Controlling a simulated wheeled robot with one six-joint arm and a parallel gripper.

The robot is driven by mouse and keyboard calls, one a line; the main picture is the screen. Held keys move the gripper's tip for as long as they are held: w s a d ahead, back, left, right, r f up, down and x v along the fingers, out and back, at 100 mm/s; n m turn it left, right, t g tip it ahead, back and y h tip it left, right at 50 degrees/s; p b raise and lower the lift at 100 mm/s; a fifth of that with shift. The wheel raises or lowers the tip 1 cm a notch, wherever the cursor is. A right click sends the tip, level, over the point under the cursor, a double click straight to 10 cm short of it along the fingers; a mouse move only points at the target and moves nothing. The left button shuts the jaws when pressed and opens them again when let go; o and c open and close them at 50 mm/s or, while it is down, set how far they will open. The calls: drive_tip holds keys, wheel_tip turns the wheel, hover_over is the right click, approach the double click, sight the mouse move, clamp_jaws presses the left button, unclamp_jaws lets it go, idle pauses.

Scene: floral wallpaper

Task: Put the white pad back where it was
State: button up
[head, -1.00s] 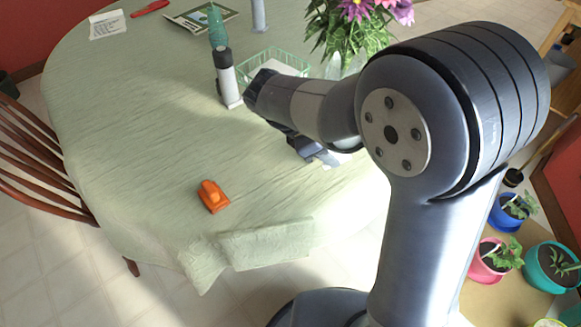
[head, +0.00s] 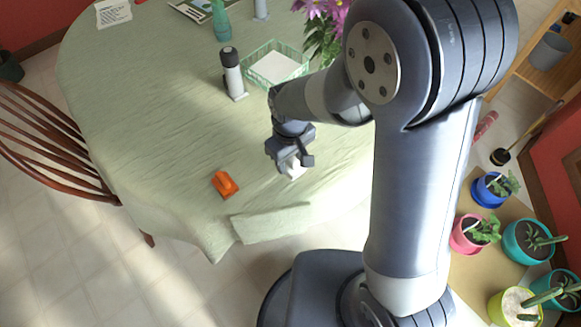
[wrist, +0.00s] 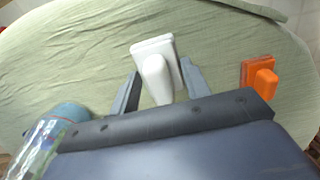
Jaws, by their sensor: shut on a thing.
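The white pad (wrist: 153,48) has a flat block-like base and a rounded handle. In the wrist view it sits between the two fingers of my gripper (wrist: 159,88), which is shut on its handle. In the head view my gripper (head: 291,160) points down over the near right part of the table, and a bit of the white pad (head: 293,169) shows below it. I cannot tell whether its base touches the cloth.
An orange pad of similar shape (head: 225,184) lies left of my gripper; it also shows in the wrist view (wrist: 259,76). A green wire basket (head: 251,62), a black-topped white bottle (head: 232,74) and flowers (head: 325,22) stand farther back. The tablecloth (head: 150,110) is clear at left.

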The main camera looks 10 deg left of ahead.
sight(290, 168)
wheel_tip(290, 168, down, 5)
drive_tip(key=shift+f, duration=0.1)
drive_tip(key=o, duration=0.9)
drive_tip(key=shift+r, duration=0.2)
wheel_tip(290, 168, up, 12)
drive_tip(key=shift+f, duration=0.1)
idle(0.3)
drive_tip(key=shift+f, duration=4.15)
